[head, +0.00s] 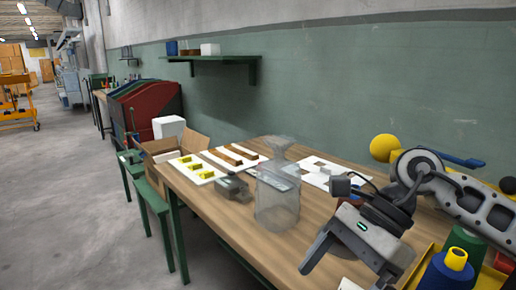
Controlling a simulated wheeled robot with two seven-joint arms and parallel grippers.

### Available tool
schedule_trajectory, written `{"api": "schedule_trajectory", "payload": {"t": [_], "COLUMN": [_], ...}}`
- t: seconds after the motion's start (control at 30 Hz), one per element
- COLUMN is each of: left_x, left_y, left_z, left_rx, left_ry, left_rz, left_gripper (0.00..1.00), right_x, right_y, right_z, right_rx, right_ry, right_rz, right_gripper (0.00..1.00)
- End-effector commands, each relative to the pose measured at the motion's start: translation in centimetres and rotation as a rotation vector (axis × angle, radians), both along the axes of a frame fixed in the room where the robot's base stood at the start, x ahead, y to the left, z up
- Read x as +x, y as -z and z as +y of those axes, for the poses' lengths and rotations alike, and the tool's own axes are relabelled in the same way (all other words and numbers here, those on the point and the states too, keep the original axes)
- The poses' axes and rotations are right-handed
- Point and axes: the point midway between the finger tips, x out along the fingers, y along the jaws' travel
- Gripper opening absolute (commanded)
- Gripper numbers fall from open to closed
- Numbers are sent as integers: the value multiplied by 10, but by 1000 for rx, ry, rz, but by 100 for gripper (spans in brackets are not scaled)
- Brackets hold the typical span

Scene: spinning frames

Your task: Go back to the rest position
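My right arm comes in from the right side of the head view, over the near right part of the wooden workbench (235,226). Its gripper (346,276) hangs above the bench front with its two fingers spread apart and nothing seen between them. The fingertips are near the bottom of the picture. My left gripper is not in view.
A clear container (277,205) stands on the bench left of my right gripper. White boards (197,168) with yellow and brown pieces lie farther back. A yellow tray (432,262) with spools is at the lower right. Green stools (155,200) stand beside the bench. The left floor is open.

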Motion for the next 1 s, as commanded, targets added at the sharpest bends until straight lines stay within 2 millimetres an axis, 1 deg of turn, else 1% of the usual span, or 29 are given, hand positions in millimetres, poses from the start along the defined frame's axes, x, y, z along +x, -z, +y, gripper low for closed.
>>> {"api": "schedule_trajectory", "payload": {"t": [0.03, 0.07, 0.1, 0.17, 0.2, 0.27, 0.3, 0.37, 0.4, 0.47, 0.5, 0.57, 0.6, 0.63, 0.67, 0.7, 0.73, 0.77, 0.8, 0.87, 0.9, 1.0], "left_x": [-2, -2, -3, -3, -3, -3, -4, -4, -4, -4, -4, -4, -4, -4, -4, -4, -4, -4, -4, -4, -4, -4], "left_y": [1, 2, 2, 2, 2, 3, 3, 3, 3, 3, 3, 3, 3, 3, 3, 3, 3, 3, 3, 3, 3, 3], "left_z": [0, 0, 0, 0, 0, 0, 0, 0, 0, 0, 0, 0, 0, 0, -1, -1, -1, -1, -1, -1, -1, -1], "left_rx": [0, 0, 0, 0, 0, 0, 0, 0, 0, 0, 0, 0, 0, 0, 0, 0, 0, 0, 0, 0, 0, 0], "left_ry": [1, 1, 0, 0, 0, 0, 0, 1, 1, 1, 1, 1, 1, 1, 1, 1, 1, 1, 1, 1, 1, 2], "left_rz": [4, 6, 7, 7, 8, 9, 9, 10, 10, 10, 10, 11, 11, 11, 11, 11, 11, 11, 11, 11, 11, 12], "left_gripper": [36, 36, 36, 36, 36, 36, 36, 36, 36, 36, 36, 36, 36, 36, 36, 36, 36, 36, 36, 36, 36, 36], "right_x": [-13, -19, -28, -38, -41, -40, -35, -22, -12, 6, 18, 32, 38, 40, 40, 36, 31, 24, 13, -6, -20, -50], "right_y": [5, 4, 1, -9, -17, -30, -37, -42, -41, -31, -19, 9, 33, 54, 75, 103, 124, 143, 168, 201, 220, 253], "right_z": [24, 38, 57, 83, 96, 108, 112, 112, 107, 96, 85, 66, 53, 42, 32, 20, 11, 4, -5, -16, -22, -32], "right_rx": [108, 180, 282, 447, 555, 708, 802, 934, 1014, 1124, 1191, 1277, 1328, 1362, 1390, 1421, -1340, -1260, -1165, -1041, -976, -850], "right_ry": [19, 43, 79, 154, 217, 321, 397, 523, 613, 758, 860, 1023, 1138, 1226, 1312, 1422, -1396, -1364, -1327, -1270, -1237, -1169], "right_rz": [91, 150, 243, 410, 535, 733, 873, 1092, 1241, 1472, 1630, 1869, 2030, 2151, 2265, 2405, -2330, -2248, -2144, -2005, -1924, -1767], "right_gripper": [92, 92, 92, 92, 92, 92, 92, 92, 92, 92, 92, 92, 92, 92, 92, 92, 92, 92, 92, 92, 92, 92]}}
